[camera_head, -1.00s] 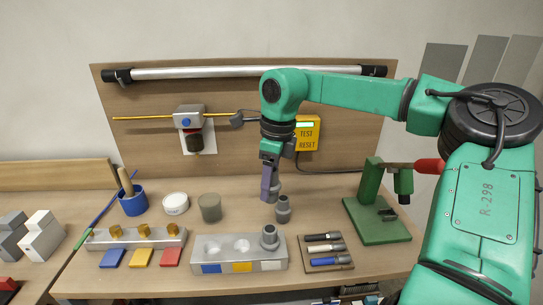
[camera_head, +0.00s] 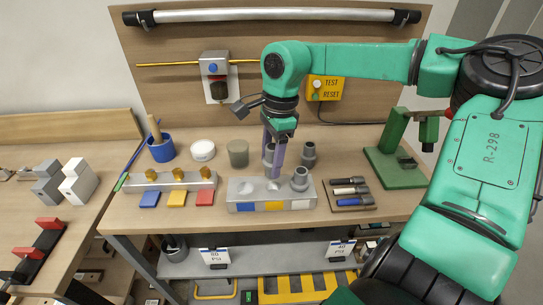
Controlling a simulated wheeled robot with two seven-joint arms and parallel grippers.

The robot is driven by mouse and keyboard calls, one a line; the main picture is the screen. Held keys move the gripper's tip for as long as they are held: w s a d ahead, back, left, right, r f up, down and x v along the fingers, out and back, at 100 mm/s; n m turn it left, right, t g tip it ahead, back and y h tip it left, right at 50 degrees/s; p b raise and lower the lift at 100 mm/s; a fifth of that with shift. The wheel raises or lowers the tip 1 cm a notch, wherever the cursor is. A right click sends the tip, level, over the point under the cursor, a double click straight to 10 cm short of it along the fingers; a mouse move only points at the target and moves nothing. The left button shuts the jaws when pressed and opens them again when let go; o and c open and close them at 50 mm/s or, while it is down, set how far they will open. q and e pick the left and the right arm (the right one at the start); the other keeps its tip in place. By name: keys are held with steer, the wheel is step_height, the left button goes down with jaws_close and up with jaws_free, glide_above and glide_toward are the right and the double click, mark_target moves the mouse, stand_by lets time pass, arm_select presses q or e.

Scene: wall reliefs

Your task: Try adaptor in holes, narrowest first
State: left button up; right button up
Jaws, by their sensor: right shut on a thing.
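My right gripper (camera_head: 272,172) is shut on a grey stepped adaptor (camera_head: 269,154), holding it upright between its purple fingers. The fingertips are over the middle of a grey metal block (camera_head: 233,193) with round holes. I cannot tell whether the held adaptor touches the block. The block's front has a blue (camera_head: 245,207), a yellow (camera_head: 274,206) and a white (camera_head: 302,204) label. The left hole (camera_head: 247,184) is empty; fingers partly hide the middle one. A second adaptor (camera_head: 299,179) stands at the white-label end. A third adaptor (camera_head: 308,155) stands on the table behind the block. My left gripper is out of view.
A brass-fitted block (camera_head: 150,182), blue cup (camera_head: 161,150), white lid (camera_head: 203,150) and grey-green cylinder (camera_head: 238,153) stand left. A pen tray (camera_head: 350,202) and green press (camera_head: 397,165) are right. A yellow tester (camera_head: 325,89) hangs behind.

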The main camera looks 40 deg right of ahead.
step_height(320, 180, down, 3)
steer(key=shift+d+f+b, duration=0.15)
steer(key=shift+f+b, duration=0.05)
steer(key=shift+b, duration=0.7)
steer(key=shift+f+b, duration=1.35)
steer(key=shift+f, duration=0.3)
stand_by(0.4)
steer(key=o, duration=1.4)
steer(key=shift+o, duration=0.2)
steer(key=r, duration=0.5)
steer(key=d+r, duration=0.1)
steer(key=r, duration=0.8)
steer(key=shift+s+d+r, duration=0.3)
